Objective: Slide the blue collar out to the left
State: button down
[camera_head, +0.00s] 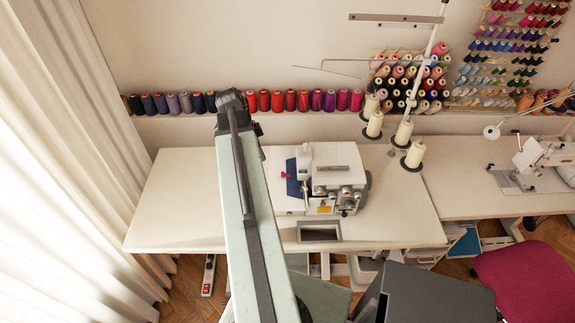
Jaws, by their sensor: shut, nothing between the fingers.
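A dark blue piece (293,186), which looks like the blue collar, is at the left side of the white sewing machine (338,172). Its upper edge is near the machine's head, and a small pink-red spot (284,175) shows at its left edge. I cannot tell whether it lies under the machine's foot. My arm rises from the bottom of the view and passes just left of the blue piece. My gripper does not show; the arm's upper end hides what is behind it.
The white table (180,205) is bare left of my arm. A row of thread spools (291,100) lines the wall ledge. Thread cones (414,154) on a stand are behind the machine at right. A pink chair (525,282) and white curtain (60,180) flank the area.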

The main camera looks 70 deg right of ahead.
jog(key=s+d+m, duration=0.3)
jog(key=s, duration=0.3)
jog(key=b, duration=0.9)
send_near(292, 177)
jog(key=x, duration=0.4)
jog(key=shift+w+d+f, duration=0.15)
jog(key=shift+w+f, duration=0.1)
jog(key=shift+f, duration=0.15)
jog(key=shift+s+d+f, duration=0.1)
jog(key=shift+s+f, duration=0.1)
jog(key=shift+f, duration=0.05)
